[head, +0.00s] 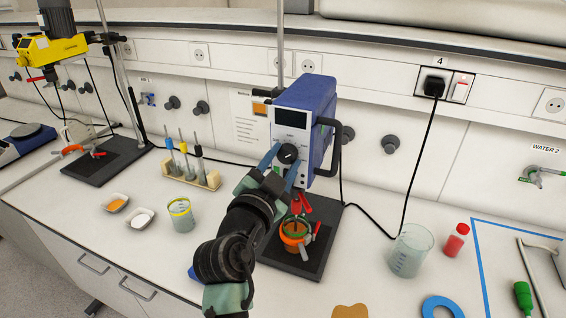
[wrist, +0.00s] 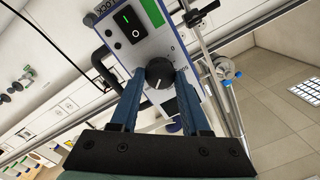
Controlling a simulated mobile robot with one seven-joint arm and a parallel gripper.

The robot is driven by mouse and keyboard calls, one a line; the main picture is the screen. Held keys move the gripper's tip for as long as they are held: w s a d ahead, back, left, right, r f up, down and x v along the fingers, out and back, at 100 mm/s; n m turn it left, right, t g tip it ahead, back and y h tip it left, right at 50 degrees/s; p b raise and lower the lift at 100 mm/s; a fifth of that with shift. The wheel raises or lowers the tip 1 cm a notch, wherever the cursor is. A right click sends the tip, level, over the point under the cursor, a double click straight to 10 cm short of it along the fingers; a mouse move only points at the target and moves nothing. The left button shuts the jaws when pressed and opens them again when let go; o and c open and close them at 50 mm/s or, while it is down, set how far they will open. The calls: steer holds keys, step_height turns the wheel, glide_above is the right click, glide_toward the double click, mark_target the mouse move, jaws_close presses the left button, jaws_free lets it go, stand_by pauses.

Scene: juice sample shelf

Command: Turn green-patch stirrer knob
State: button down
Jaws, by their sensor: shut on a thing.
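The stirrer (head: 318,125) is a blue box with a pale front, a dark display and a round black knob (head: 289,153). In the wrist view the knob (wrist: 159,73) shows a white pointer line, with a scale printed around it. A green patch (wrist: 152,12) shows on the stirrer front beyond the rocker switch. My gripper (head: 284,164) reaches the front from below, its blue fingers on either side of the knob. In the wrist view my gripper (wrist: 160,85) is shut on the knob, whose lower part is between the fingertips.
Below the stirrer, an orange-banded beaker (head: 294,234) stands on the dark base plate (head: 308,262), close to my arm. An empty beaker (head: 411,250) and red-capped bottle (head: 456,240) stand right.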

steer(key=n, duration=0.4)
steer(key=shift+b, duration=0.4)
steer(key=n, duration=0.4)
steer(key=n+p, duration=0.1)
steer(key=n, duration=0.3)
steer(key=shift+a+r+g, duration=0.1)
steer(key=shift+a+g, duration=0.05)
steer(key=shift+g, duration=0.15)
steer(key=n+p, duration=0.1)
steer(key=n, duration=0.3)
steer(key=shift+n+h, duration=0.3)
steer(key=shift+h, duration=0.1)
steer(key=n+p, duration=0.1)
steer(key=n, duration=0.2)
steer(key=n+p, duration=0.2)
steer(key=n, duration=0.2)
steer(key=shift+n+h, duration=0.3)
steer(key=shift+n, duration=0.1)
steer(key=n+p, duration=0.2)
steer(key=n, duration=0.2)
steer(key=shift+a+p, duration=0.1)
steer(key=shift+p, duration=0.25)
steer(key=shift+f+n+p, duration=0.2)
steer(key=shift+n+p, duration=0.75)
steer(key=shift+n, duration=1.25)
